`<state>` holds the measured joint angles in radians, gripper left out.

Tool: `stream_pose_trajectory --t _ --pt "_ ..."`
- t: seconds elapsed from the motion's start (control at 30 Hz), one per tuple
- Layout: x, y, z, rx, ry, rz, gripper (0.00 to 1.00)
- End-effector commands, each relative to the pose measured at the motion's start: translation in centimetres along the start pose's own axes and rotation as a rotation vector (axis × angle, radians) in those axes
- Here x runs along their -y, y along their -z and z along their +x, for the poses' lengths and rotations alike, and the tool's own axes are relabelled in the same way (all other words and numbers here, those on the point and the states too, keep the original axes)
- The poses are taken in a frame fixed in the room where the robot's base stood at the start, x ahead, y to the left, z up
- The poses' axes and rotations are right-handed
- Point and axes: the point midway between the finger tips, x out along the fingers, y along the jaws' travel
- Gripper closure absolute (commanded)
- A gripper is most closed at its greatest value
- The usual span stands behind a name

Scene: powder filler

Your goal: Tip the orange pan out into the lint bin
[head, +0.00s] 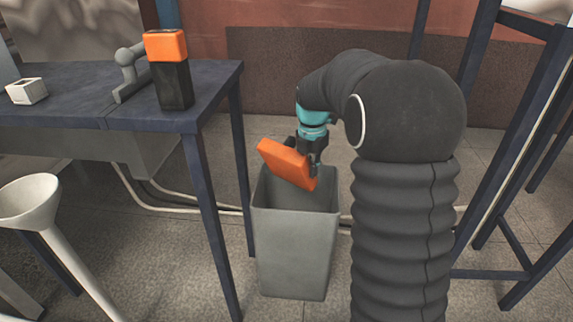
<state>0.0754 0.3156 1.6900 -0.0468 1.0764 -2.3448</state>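The orange pan (287,164) is tilted above the grey lint bin (294,250). Its left end is higher and its right end dips toward the bin's opening. My gripper (312,170) is at the pan's right end and appears shut on it; the fingers are partly hidden by the pan. The bin stands upright on the floor, open at the top. Its inside is partly visible and looks grey; I cannot see any lint. The inside of the pan cannot be made out.
A dark blue table (220,85) is left of the bin, bearing an orange-topped black container (172,85) and a small white box (27,91). A blue metal frame (500,150) stands at right. Cables lie on the floor behind the bin.

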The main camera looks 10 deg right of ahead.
Motion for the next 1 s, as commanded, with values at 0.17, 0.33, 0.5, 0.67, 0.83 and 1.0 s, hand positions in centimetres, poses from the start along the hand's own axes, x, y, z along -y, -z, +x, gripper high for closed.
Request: stream_pose_trajectory --t 0.17,0.33,0.5,0.67,0.83,1.0 --pt "-0.1 0.2 -0.1 0.15 -0.004 -0.007 1.0" --pt "-0.1 0.2 -0.9 0.318 -0.006 -0.009 1.0" --pt "-0.1 0.1 -1.7 0.471 -0.006 -0.01 1.0" --pt "-0.1 0.0 -2.4 0.601 -0.007 -0.012 1.0" --pt "-0.1 -0.1 -3.1 0.732 -0.006 -0.012 1.0" --pt "-0.1 -0.2 -4.4 0.856 -0.003 -0.014 1.0"
